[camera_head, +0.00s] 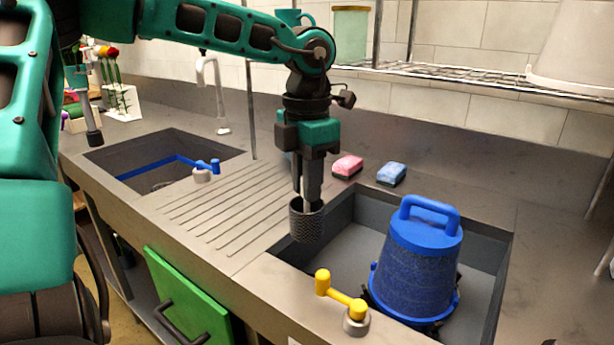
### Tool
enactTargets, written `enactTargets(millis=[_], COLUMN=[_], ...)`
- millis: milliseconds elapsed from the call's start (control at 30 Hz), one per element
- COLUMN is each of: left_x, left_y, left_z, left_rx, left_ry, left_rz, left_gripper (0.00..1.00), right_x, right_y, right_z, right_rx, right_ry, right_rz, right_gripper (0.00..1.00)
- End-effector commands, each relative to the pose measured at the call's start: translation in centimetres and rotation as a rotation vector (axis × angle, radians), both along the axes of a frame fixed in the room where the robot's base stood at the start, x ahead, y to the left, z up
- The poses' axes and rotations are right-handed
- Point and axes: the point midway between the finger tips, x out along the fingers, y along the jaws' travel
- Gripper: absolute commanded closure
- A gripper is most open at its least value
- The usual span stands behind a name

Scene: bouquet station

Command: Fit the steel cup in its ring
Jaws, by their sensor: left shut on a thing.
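The steel cup (307,223) is a dark grey, mesh-like cylinder. My left gripper (307,190) points straight down and is shut on it at the cup's upper part. The cup hangs upright near the left rim of the right sink (345,255). A gap beneath the cup is hard to judge. I cannot make out its ring for certain; a small curved shape (161,186) shows on the floor of the left sink, partly hidden by the sink's front edge. My right gripper is not in view.
An upturned blue bucket (417,262) stands in the right sink. A yellow lever (340,295) is at its front rim, a blue lever (206,168) beside the left sink (125,160). A pink sponge (348,166) and blue sponge (391,174) lie behind. The ribbed drainboard (225,210) is clear.

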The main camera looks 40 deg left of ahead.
Motion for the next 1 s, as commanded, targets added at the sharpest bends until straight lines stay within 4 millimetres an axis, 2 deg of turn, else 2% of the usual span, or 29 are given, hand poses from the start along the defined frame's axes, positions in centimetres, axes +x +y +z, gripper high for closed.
enactTargets(millis=[100,1000], left_x=[0.0,0.0], left_y=[0.0,0.0], left_z=[-1.3,-8.5], left_rx=[-0.001,0.000], left_ry=[0.000,0.000], left_rz=[0.000,0.001], left_gripper=[1.00,1.00], right_x=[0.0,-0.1], right_y=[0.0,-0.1], right_z=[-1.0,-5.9], right_rx=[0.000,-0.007], right_ry=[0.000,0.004], right_rz=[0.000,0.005], right_gripper=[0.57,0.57])
